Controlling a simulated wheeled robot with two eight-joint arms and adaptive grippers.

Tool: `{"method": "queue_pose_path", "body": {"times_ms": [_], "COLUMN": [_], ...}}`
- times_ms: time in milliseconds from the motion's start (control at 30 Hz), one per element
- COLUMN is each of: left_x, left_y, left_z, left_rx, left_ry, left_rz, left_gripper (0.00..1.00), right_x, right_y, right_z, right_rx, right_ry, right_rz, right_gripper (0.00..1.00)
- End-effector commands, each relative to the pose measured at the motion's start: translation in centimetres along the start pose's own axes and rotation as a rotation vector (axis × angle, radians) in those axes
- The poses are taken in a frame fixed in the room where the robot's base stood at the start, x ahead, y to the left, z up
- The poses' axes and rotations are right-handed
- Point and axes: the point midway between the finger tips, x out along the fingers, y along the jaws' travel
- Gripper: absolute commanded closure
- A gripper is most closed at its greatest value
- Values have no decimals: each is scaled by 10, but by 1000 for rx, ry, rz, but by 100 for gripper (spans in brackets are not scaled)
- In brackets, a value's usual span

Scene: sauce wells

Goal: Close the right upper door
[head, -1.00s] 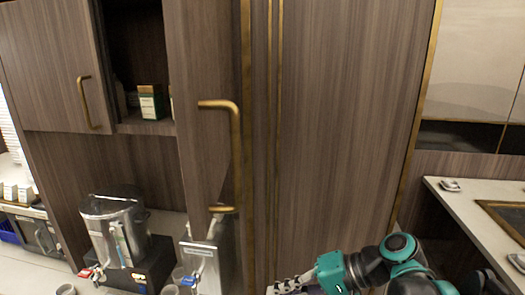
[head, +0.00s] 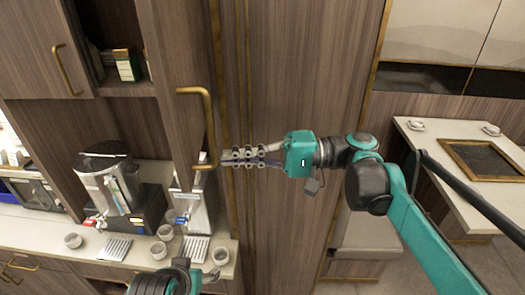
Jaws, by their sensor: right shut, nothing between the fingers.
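The right upper door (head: 180,55) is a brown wood-grain panel, standing open and swung out toward me. Its bent brass handle (head: 208,115) is on the side facing right. My right gripper (head: 226,157) is shut and empty, with its fingers pointing left near the lower end of the handle. I cannot tell whether they touch it. The open compartment (head: 104,25) left of the door is dark inside. My left arm shows at the bottom edge, and its gripper (head: 212,276) is only partly seen; its fingers are unclear.
The left upper door (head: 30,45) has its own brass handle. A green and white box (head: 128,65) stands in the compartment. Below are a metal urn (head: 108,185), a second dispenser and several cups on a counter. A tall wood panel (head: 300,70) is behind my right gripper.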

Motion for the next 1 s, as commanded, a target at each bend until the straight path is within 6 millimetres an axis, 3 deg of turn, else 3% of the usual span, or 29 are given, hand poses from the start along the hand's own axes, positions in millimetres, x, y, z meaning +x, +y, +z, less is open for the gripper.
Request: {"method": "queue_pose_path", "body": {"times_ms": [100,300,833,1000], "left_x": [-4,-7,-7,-7], "left_y": [0,0,0,0], "left_z": [-3,-5,-5,-5], "left_rx": [0,0,0,0], "left_ry": [0,0,0,0], "left_rz": [0,0,0,0], "left_gripper": [30,30,30,30], "right_x": [22,42,49,68], "right_y": [-1,0,0,0], "right_z": [1,1,1,4], "right_rx": [0,0,0,0], "right_ry": [-3,-1,3,24], "right_rz": [0,0,1,1], "right_gripper": [100,100,100,100]}}
